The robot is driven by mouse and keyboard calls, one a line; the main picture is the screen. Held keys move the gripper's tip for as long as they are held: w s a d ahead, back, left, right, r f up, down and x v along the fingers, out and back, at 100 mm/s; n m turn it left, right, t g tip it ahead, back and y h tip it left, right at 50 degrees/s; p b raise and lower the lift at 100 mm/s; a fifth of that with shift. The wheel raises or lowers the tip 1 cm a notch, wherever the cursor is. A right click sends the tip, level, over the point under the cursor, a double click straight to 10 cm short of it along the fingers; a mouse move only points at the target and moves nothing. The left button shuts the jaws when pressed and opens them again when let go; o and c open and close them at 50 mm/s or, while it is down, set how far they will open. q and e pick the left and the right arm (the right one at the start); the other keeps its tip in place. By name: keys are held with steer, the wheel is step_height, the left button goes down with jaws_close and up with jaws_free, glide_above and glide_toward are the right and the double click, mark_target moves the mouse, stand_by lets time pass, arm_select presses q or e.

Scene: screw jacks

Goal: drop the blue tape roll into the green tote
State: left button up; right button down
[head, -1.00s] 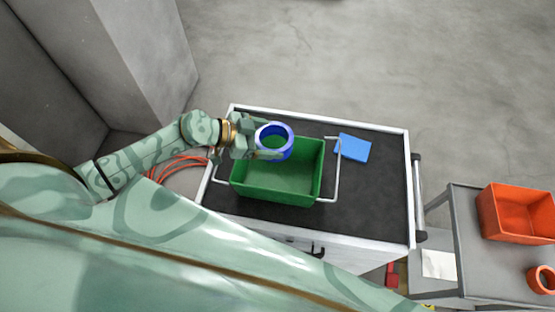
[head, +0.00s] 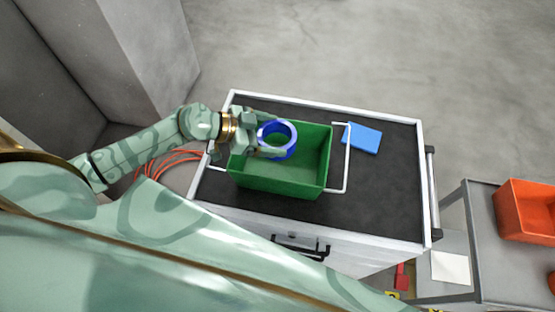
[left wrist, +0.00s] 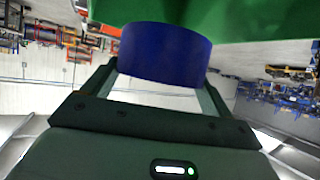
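The blue tape roll (head: 291,149) is between the two fingers of my left gripper (head: 271,135), which is shut on it. In the head view the roll appears over the green tote (head: 285,183), inside its rim outline near the far left part; its exact height above the floor of the tote is hard to tell. In the left wrist view the roll (left wrist: 165,52) sits between the fingertips, with the green tote wall (left wrist: 260,18) close by above it in the picture. My right gripper is not in view.
The tote stands on a dark-topped trolley (head: 385,195) with a white rim. A flat blue item (head: 363,138) lies right of the tote, beside its wire handle (head: 347,165). A grey cart with an orange bin (head: 525,213) stands at the right. Orange cables (head: 165,162) are at the left.

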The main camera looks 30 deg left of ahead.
arm_select(q)
steer(key=shift+o, duration=0.9)
steer(key=p+v, duration=0.1)
steer(key=v, duration=1.5)
steer(key=shift+a+p, duration=0.2)
steer(key=shift+p, duration=0.2)
